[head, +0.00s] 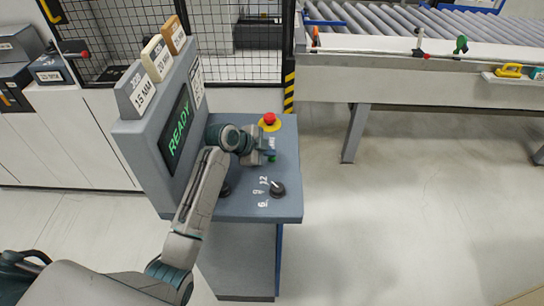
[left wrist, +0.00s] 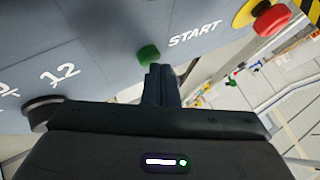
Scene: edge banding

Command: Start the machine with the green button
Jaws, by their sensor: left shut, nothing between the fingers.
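The control console (head: 235,205) carries a tilted screen (head: 179,130) that reads READY in green. The green button (left wrist: 148,54) sits beside the START label in the left wrist view; in the head view a bit of the green button (head: 272,158) shows next to my gripper. My left gripper (left wrist: 160,72) is shut and empty, its fingertips close to the green button. I cannot tell whether they touch it. In the head view the left gripper (head: 266,158) reaches over the console top. My right gripper is not in view.
A red emergency button (head: 269,119) on a yellow base sits behind the green one. A black knob (head: 277,189) with numbers is nearer the front edge. Labelled blocks (head: 157,58) stand on the screen housing. A roller conveyor (head: 420,22) is at the back right; the floor there is clear.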

